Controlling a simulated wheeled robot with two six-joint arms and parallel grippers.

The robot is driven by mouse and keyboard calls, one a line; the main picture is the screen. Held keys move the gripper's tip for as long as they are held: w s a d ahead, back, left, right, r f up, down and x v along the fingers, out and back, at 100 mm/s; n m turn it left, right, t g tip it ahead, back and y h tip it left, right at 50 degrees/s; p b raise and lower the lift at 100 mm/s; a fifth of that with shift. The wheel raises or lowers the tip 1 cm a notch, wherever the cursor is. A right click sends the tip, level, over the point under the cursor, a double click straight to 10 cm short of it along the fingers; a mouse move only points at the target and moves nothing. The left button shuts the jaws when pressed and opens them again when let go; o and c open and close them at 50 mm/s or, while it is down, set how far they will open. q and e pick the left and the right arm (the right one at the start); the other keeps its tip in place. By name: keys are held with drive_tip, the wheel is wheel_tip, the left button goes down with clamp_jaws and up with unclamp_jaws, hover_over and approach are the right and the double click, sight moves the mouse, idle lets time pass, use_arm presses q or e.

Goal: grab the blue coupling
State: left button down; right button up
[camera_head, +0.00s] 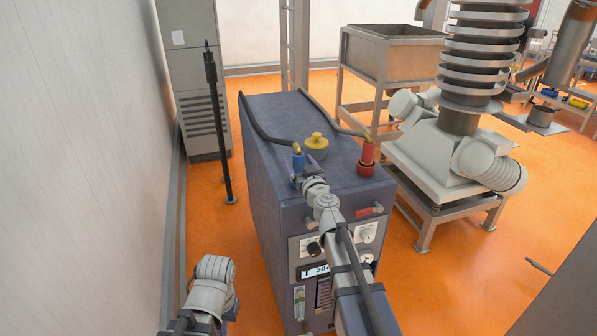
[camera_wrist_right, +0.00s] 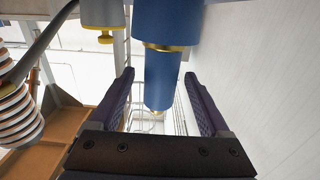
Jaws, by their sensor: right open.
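The blue coupling (camera_head: 298,161) stands on top of the dark grey cabinet, at the end of a dark hose. My right gripper (camera_head: 305,176) is at the coupling, on its near side, and partly hides its lower part. In the right wrist view the blue coupling (camera_wrist_right: 165,75), with brass-coloured rings, shows between the two spread fingers of my right gripper (camera_wrist_right: 158,78). The gripper is open, and a gap shows on each side of the coupling. My left arm shows at the lower left of the head view, but its fingers do not show.
The cabinet top (camera_head: 340,150) also bears a yellow cap (camera_head: 316,142) and a red coupling (camera_head: 366,158) with its own hose. A black post (camera_head: 219,130) stands left of the cabinet. A pale machine (camera_head: 450,150) stands to the right. Orange floor lies around.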

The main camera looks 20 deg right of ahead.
drive_tip(key=shift+w, duration=0.4)
drive_tip(key=shift+s, duration=0.1)
clamp_jaws()
idle(0.4)
